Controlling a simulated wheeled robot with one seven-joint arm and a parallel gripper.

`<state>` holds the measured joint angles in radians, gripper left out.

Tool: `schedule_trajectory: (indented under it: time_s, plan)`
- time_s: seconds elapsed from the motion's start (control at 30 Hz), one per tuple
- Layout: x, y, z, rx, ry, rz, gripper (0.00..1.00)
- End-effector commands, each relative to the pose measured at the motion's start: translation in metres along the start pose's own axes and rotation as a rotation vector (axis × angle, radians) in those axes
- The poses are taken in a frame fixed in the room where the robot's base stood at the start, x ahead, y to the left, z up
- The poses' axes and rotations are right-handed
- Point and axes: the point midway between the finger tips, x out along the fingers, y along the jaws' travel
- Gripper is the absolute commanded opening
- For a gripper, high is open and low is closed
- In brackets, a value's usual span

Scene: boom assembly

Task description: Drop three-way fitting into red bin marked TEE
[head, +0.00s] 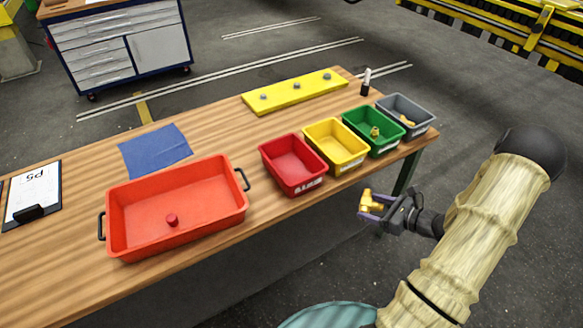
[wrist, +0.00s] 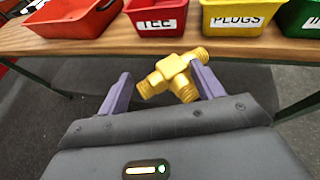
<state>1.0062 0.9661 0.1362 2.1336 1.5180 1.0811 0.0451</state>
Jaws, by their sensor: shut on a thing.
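My gripper (head: 374,208) is shut on a brass three-way fitting (head: 370,203), held in the air in front of the table's front edge. In the wrist view the brass fitting (wrist: 171,77) sits between the two purple fingers, with one branch pointing toward the palm. The red bin (head: 292,167) stands on the table, to the left of and beyond my gripper. Its label reads TEE in the wrist view (wrist: 158,24). The red bin looks empty in the head view.
A yellow bin (head: 336,147) marked PLUGS, a green bin (head: 373,132) and a grey bin (head: 408,118) stand right of the red one. The green and grey bins hold brass parts. A large orange tray (head: 178,245) with a small red piece stands left. The table edge lies below the bins.

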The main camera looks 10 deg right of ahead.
Motion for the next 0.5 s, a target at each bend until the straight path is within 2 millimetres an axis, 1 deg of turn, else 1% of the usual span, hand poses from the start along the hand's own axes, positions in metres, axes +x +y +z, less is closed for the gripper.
schedule_trajectory:
  time_s: [0.03,0.07,0.17,0.2,0.27,0.3,0.4,0.5]
  plan:
    - [0.013,0.008,0.0,-0.003,-0.003,0.02,0.37]
    - [0.02,0.011,-0.001,-0.009,-0.004,0.029,0.37]
    - [0.049,0.031,-0.002,-0.024,-0.005,0.073,0.37]
    - [0.061,0.041,-0.003,-0.031,-0.005,0.092,0.37]
    - [0.081,0.057,-0.005,-0.043,-0.004,0.124,0.37]
    - [0.093,0.068,-0.006,-0.05,-0.003,0.146,0.37]
    - [0.119,0.096,-0.009,-0.068,0.002,0.196,0.37]
    - [0.138,0.119,-0.011,-0.084,0.006,0.235,0.37]
